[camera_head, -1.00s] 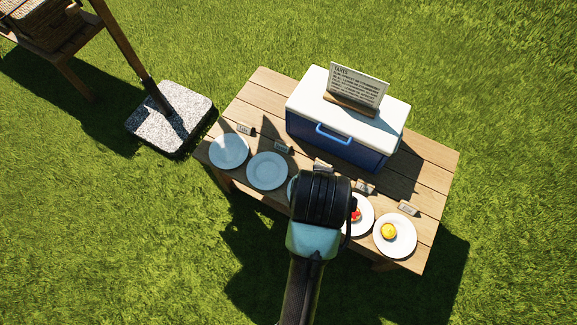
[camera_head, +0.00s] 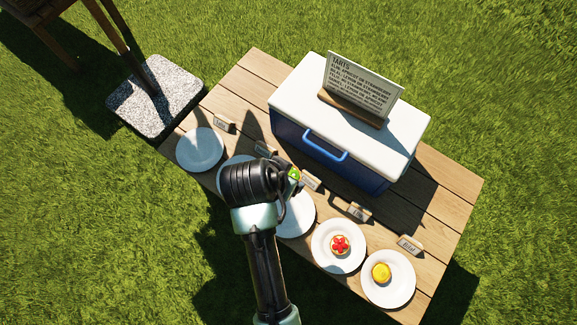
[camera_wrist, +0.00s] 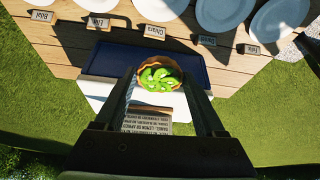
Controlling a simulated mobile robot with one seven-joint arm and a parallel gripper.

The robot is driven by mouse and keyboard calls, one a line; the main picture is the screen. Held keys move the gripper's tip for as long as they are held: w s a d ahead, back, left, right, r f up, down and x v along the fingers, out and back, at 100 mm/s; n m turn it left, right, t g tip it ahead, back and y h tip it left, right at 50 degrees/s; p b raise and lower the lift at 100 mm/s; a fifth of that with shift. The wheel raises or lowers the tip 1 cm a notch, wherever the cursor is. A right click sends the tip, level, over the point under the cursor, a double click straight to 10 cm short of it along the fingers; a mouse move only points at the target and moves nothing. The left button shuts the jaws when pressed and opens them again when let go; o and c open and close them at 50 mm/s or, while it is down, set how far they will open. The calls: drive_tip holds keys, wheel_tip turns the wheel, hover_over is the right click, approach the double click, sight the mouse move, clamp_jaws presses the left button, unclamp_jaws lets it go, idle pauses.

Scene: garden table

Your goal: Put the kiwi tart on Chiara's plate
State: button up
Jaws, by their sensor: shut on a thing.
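The kiwi tart (camera_wrist: 158,75), green slices in a brown crust, is held between the two fingers of my gripper (camera_wrist: 160,88). In the head view a bit of the green tart (camera_head: 294,173) shows at the end of my gripper, above the table. The card reading Chiara (camera_wrist: 153,30) is the middle one in the row. Chiara's plate (camera_head: 299,218) is the white middle plate; it looks empty, with its left part hidden by my arm. Its edge also shows at the top of the wrist view (camera_wrist: 160,8). The tart is apart from it, over the cooler side of the cards in the wrist view.
One plate holds a strawberry tart (camera_head: 340,245), another a yellow tart (camera_head: 381,272). Two plates on the left, one at the far end (camera_head: 200,150), look empty. A blue cooler (camera_head: 315,160) with a TARTS sign (camera_head: 362,88) stands behind the cards.

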sight(290, 211)
drive_tip(key=f+m+b, duration=0.1)
drive_tip(key=f+b, duration=0.4)
drive_tip(key=f, duration=0.4)
drive_tip(key=f+m+g+h+b, duration=0.1)
drive_tip(key=f+m+b, duration=0.1)
drive_tip(key=f+b, duration=0.3)
drive_tip(key=s+f+m+b, duration=0.1)
drive_tip(key=f+b, duration=0.4)
drive_tip(key=f, duration=0.8)
drive_tip(key=shift+f+m+g, duration=0.3)
drive_tip(key=shift+f+m, duration=0.1)
drive_tip(key=shift+m, duration=0.3)
drive_tip(key=shift+f+b, duration=0.2)
drive_tip(key=shift+b, duration=0.1)
drive_tip(key=o, duration=1.3)
drive_tip(key=shift+o, duration=0.2)
drive_tip(key=shift+r, duration=0.15)
